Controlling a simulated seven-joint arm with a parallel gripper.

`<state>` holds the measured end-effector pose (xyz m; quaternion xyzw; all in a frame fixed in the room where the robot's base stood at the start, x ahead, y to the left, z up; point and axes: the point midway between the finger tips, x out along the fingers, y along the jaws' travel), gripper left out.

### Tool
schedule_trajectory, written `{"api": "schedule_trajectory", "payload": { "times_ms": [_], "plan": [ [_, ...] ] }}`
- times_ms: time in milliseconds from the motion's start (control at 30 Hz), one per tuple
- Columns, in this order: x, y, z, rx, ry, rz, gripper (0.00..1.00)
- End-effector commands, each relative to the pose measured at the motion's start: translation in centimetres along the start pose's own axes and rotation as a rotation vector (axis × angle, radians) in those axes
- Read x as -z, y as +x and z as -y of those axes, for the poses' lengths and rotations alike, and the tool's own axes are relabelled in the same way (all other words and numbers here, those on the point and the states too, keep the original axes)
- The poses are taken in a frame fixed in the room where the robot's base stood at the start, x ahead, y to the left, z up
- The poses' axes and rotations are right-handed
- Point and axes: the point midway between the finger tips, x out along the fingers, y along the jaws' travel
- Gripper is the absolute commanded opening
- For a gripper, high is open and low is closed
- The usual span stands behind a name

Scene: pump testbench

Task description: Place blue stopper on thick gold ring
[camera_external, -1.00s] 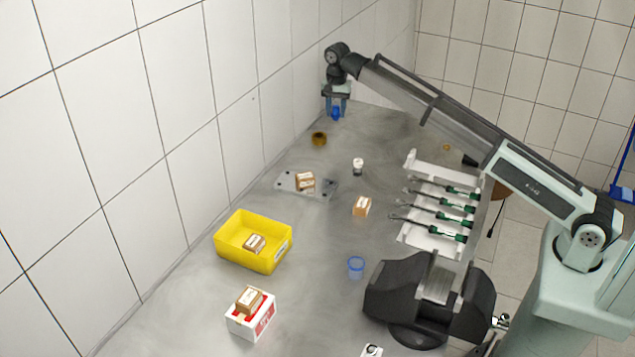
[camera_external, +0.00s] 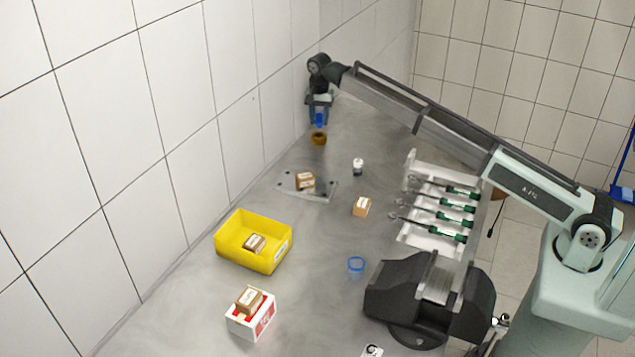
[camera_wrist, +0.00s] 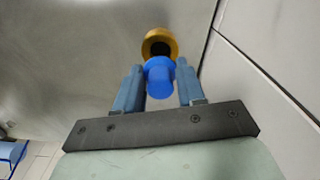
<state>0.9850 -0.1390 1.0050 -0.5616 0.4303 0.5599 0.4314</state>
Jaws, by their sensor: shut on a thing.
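The blue stopper (camera_external: 320,120) is held in my gripper (camera_external: 319,118), which points down at the far end of the table. In the wrist view the stopper (camera_wrist: 160,76) sits between the two blue-grey fingers of my gripper (camera_wrist: 160,85). The thick gold ring (camera_external: 319,139) stands on the table just below the stopper in the external view. In the wrist view the ring (camera_wrist: 160,40) shows just beyond the stopper, its dark hole partly covered by it. I cannot tell the exact height gap between them.
A tiled wall (camera_wrist: 270,75) runs close beside the ring. The table around the ring is otherwise clear.

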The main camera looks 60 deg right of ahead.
Motion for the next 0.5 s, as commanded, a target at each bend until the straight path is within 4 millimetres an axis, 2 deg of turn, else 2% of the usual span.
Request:
{"api": "schedule_trajectory", "payload": {
  "times_ms": [267, 500],
  "plan": [
    [0.0, 3.1, -0.1, -0.001, 0.0, 0.0, 0.1],
    [0.0, 3.4, 0.0, 0.0, 0.0, 0.0, 0.1]
  ]
}}
